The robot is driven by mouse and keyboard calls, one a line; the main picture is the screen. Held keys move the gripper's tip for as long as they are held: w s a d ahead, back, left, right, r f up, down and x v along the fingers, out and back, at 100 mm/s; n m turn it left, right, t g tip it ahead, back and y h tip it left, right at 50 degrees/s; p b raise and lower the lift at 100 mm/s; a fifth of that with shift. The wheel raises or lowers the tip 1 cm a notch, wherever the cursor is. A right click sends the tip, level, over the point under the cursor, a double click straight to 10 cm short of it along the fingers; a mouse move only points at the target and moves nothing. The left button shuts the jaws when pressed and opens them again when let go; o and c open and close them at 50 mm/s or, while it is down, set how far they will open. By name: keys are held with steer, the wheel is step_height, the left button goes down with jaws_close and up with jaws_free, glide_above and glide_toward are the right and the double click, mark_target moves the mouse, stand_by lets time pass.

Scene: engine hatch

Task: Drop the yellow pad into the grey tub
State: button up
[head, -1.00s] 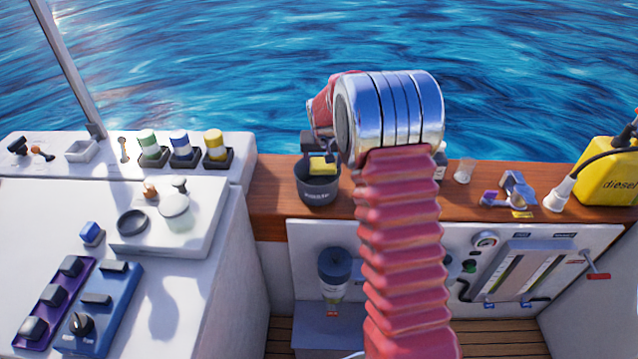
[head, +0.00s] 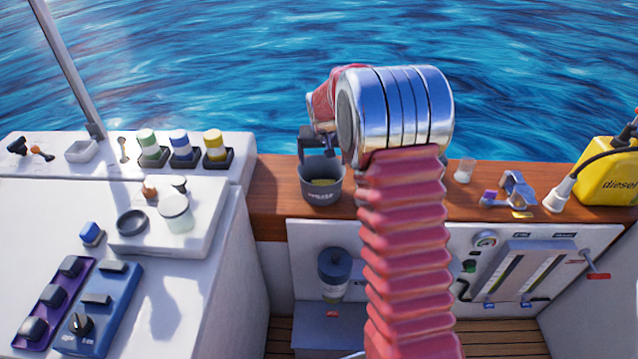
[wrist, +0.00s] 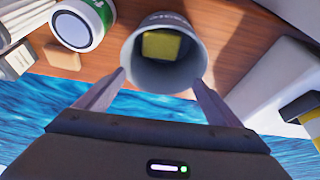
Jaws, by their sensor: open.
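The tub stands upright on the wooden ledge. My gripper (wrist: 160,85) is open and empty, its two fingers spread to either side of the tub's mouth in the wrist view. In the head view my gripper (head: 318,150) is above the tub, partly hidden by my wrist.
Green, blue and yellow-topped containers (head: 182,147) stand on the white console to the left. A small clear cup (head: 464,171), a purple and grey part (head: 509,192) and a yellow diesel can (head: 606,178) are on the ledge to the right. Water lies beyond the ledge.

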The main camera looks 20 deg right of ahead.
steer(key=v, duration=1.1)
steer(key=shift+r, duration=0.15)
steer(key=shift+s, duration=0.2)
stand_by(0.3)
